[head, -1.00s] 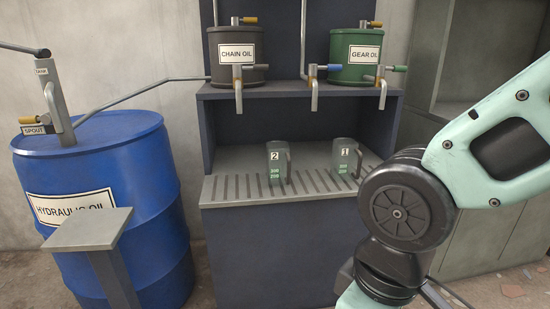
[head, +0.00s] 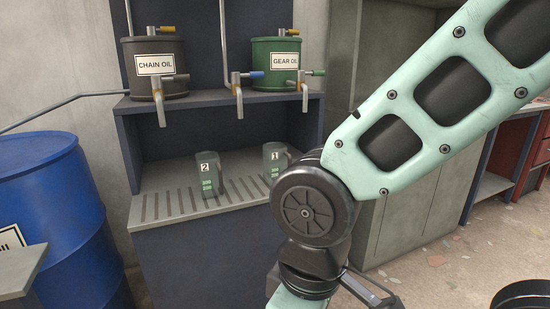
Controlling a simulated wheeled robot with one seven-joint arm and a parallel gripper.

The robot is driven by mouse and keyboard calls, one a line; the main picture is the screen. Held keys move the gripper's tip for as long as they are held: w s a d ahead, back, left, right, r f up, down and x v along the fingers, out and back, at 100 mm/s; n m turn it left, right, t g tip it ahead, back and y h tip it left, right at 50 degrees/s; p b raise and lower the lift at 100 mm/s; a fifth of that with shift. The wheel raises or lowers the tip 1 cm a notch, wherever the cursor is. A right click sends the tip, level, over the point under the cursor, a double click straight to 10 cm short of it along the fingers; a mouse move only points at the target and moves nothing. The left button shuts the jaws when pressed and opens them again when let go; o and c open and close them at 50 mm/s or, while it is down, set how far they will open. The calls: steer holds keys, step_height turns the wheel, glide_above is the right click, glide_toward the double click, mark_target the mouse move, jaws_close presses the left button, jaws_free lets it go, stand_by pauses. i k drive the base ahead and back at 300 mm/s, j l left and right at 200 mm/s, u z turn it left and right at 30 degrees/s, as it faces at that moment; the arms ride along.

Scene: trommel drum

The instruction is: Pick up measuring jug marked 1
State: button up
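The measuring jug marked 1 (head: 274,161) is a grey jug with a white label and green markings. It stands upright on the slatted drip shelf (head: 160,207), under the green gear oil tank. My arm's joint is close to its right side in the picture and may hide a little of it. The jug marked 2 (head: 207,175) stands to its left on the same shelf. My gripper is not in view; only arm links show.
The chain oil tank (head: 157,90) and gear oil tank (head: 275,79) sit on the upper shelf, with taps hanging above the jugs. A blue drum (head: 65,210) stands at the left. A grey cabinet stands at the right, with open floor before it.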

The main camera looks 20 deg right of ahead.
mark_target(276, 155)
steer(key=i+l+u, duration=0.1)
steer(key=l, duration=0.25)
steer(key=i+l+u, duration=0.1)
steer(key=i+l, duration=0.2)
steer(key=i+l+u, duration=0.1)
steer(key=l, duration=0.3)
steer(key=i+l+u, duration=0.1)
steer(key=i+l, duration=0.15)
steer(key=l, duration=0.15)
steer(key=i+l+u, duration=0.1)
steer(key=l, duration=0.3)
steer(key=i+l+u, duration=0.1)
steer(key=l, duration=0.3)
steer(key=i, duration=0.1)
